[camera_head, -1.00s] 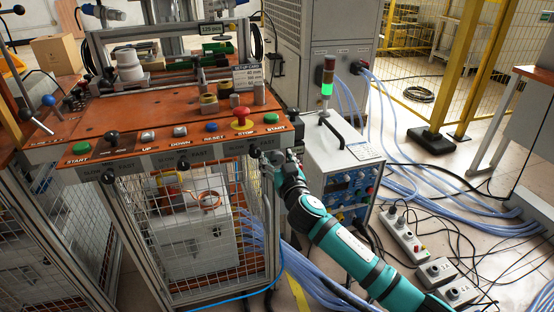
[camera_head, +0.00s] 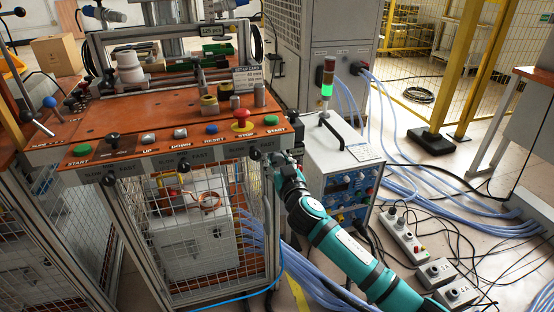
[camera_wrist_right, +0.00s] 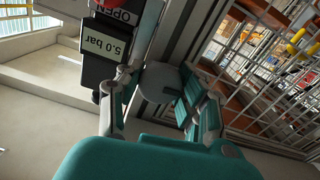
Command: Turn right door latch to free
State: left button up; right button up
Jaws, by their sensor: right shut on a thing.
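My right gripper (camera_head: 273,160) is at the right front corner of the heater station, just below the orange control panel, beside the wire-mesh door (camera_head: 195,225). In the wrist view the two fingers of my right gripper (camera_wrist_right: 157,78) are on either side of a grey rounded piece (camera_wrist_right: 160,84), which looks like the right door latch, at the frame post. The gripper is shut on it. In the head view the latch is hidden by the gripper, and its exact angle cannot be told. My left gripper is not in view.
A black knob (camera_head: 255,154) on the panel's front edge is close to my right gripper. A grey power unit (camera_head: 340,165) stands just right of the station. Blue hoses (camera_head: 420,200) and socket boxes (camera_head: 405,235) lie on the floor. A "5.0 bar" label (camera_wrist_right: 98,43) shows in the wrist view.

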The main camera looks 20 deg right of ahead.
jog(key=n+p, duration=0.2)
jog(key=n, duration=0.4)
jog(key=n+p, duration=0.3)
jog(key=n, duration=0.4)
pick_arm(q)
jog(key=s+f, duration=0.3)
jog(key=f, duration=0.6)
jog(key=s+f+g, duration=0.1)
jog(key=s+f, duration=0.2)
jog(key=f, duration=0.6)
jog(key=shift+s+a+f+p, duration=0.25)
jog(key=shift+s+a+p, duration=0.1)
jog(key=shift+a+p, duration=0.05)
pick_arm(e)
jog(key=shift+f+n, duration=0.15)
jog(key=shift+n, duration=1.85)
jog(key=o, duration=1.2)
jog(key=s, duration=1.2)
